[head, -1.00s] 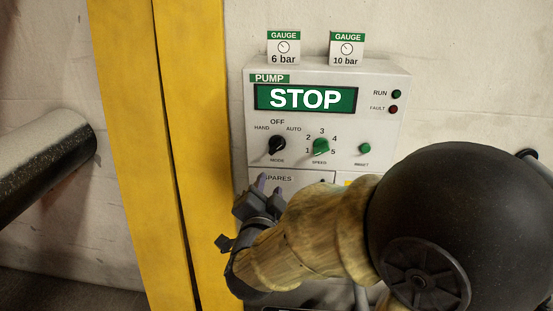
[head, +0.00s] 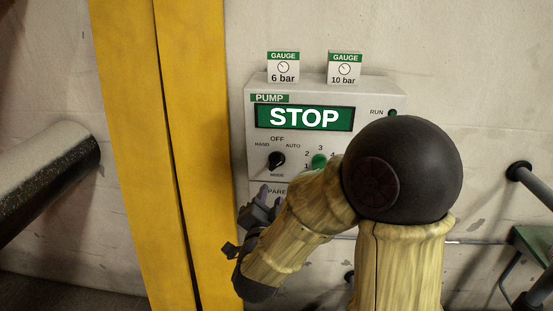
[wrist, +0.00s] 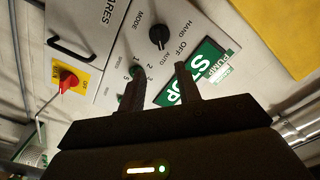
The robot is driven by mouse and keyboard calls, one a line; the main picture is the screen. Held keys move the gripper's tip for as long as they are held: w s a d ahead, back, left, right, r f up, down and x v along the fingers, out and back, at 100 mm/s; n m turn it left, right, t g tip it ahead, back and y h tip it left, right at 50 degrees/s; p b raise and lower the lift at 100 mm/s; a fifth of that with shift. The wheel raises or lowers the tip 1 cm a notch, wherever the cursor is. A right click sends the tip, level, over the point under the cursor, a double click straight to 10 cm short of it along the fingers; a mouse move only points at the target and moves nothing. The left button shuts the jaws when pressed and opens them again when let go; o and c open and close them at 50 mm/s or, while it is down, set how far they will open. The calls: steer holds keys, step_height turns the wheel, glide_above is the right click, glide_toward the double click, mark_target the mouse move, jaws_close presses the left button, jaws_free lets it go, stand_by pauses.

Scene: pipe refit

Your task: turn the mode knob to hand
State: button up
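The black mode knob (head: 276,160) is on the left of the pump panel (head: 376,91), below the labels HAND, OFF and AUTO. It also shows in the wrist view (wrist: 159,36), where its pointer seems to face AUTO. My gripper (head: 269,196) is just below the knob in the head view, in front of the spares drawer. In the wrist view my gripper (wrist: 160,72) shows two fingers apart with nothing between them. The fingers are apart from the knob. The display (head: 304,117) reads STOP.
The green speed knob (head: 319,161) is right of the mode knob, partly behind my arm. Two gauge cards (head: 283,67) stand on the panel top. A yellow post (head: 195,130) is close on the left. A red handle (wrist: 68,81) on a yellow plate shows in the wrist view.

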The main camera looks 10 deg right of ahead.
mark_target(277, 165)
steer(key=p+x, duration=0.5)
steer(key=x, duration=1)
steer(key=shift+f, duration=0.1)
steer(key=shift+s, duration=0.1)
jaws_close()
